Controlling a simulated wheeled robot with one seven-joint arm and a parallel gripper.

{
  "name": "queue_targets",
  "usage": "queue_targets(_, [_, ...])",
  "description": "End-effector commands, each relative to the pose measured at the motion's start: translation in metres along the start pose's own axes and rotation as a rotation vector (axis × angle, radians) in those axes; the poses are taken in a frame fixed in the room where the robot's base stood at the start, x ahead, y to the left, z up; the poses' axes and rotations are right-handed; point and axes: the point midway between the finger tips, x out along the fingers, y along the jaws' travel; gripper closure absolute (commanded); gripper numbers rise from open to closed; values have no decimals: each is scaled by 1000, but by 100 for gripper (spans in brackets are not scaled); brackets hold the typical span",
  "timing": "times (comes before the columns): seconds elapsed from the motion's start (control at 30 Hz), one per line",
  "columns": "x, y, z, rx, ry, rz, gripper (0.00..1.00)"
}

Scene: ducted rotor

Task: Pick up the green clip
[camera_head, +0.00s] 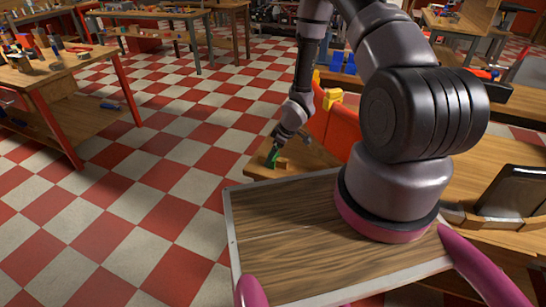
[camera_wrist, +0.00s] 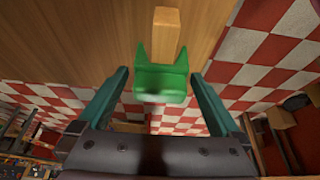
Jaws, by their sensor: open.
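The green clip (camera_wrist: 161,82) shows in the middle of the wrist view, close to me, with two pointed corners. A small wooden block (camera_wrist: 166,32) is just beyond it, and the clip overlaps its end in the picture. My gripper (camera_wrist: 158,80) is open, with one dark green finger on each side of the clip and visible gaps between fingers and clip. In the head view my gripper (camera_head: 272,158) is low over the corner of a wooden table (camera_head: 256,172). There the clip is too small to tell apart from the green fingers.
An orange-red panel or bin (camera_head: 336,128) and a yellow object (camera_head: 331,97) stand close to my arm on the table. The table's edge runs right by my gripper, with checkered floor (camera_head: 150,190) beyond. A dark, tilted device (camera_head: 510,192) is at the right.

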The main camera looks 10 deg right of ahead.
Motion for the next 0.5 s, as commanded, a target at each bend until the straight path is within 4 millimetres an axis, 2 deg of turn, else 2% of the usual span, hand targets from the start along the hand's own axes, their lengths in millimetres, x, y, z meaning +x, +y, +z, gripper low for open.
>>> queue_targets(0.2, [0,0,0,0,0,0,0])
queue_targets(0.37, [0,0,0,0,0,0,61])
queue_targets(0.4, [0,0,0,0,0,0,76])
queue_targets(0.5, [0,0,0,0,0,0,78])
